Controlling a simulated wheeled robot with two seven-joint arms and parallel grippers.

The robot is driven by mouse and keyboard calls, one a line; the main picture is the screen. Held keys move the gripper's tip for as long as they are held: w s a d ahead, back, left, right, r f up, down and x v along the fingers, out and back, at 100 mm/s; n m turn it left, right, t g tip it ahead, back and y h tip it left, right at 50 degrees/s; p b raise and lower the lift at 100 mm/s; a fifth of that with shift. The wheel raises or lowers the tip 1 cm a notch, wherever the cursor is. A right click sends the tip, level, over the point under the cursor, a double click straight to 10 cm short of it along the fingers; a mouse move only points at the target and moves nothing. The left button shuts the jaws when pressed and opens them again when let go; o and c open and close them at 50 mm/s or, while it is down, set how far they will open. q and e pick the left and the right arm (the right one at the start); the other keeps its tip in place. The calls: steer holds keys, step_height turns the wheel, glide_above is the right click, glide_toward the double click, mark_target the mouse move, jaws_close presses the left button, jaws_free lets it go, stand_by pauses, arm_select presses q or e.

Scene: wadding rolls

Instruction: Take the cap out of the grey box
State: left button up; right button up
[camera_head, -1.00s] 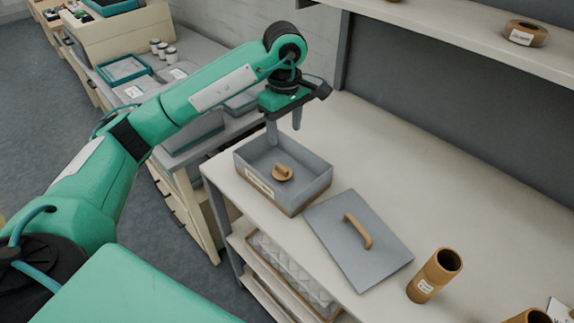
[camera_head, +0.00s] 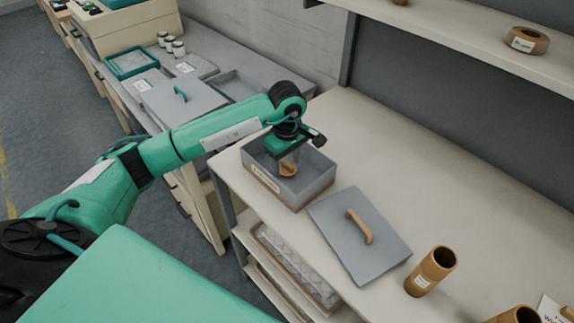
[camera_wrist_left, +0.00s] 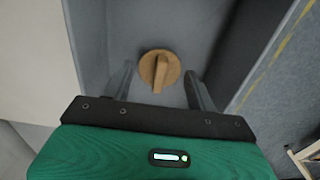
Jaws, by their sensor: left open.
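The grey box (camera_head: 312,188) stands without its lid on the near left end of the white workbench. The cap (camera_head: 287,171), a round tan disc with a raised grip bar, is inside the box. It also shows in the left wrist view (camera_wrist_left: 160,70). My left gripper (camera_head: 291,160) is inside the box opening, pointing down, close over the cap and partly hiding it. In the left wrist view its two fingers (camera_wrist_left: 158,92) are apart, one on each side of the cap. They hold nothing. My right gripper is not in view.
The grey lid (camera_head: 345,245) with a tan handle lies flat on the bench beside the box. A tan tube (camera_head: 431,271) stands to its right. A shelf with a tan ring (camera_head: 527,40) runs above. The bench behind the box is clear.

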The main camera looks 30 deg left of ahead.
arm_select(q)
steer(key=shift+f, duration=0.55)
steer(key=c, duration=0.7)
steer(key=shift+r, duration=0.1)
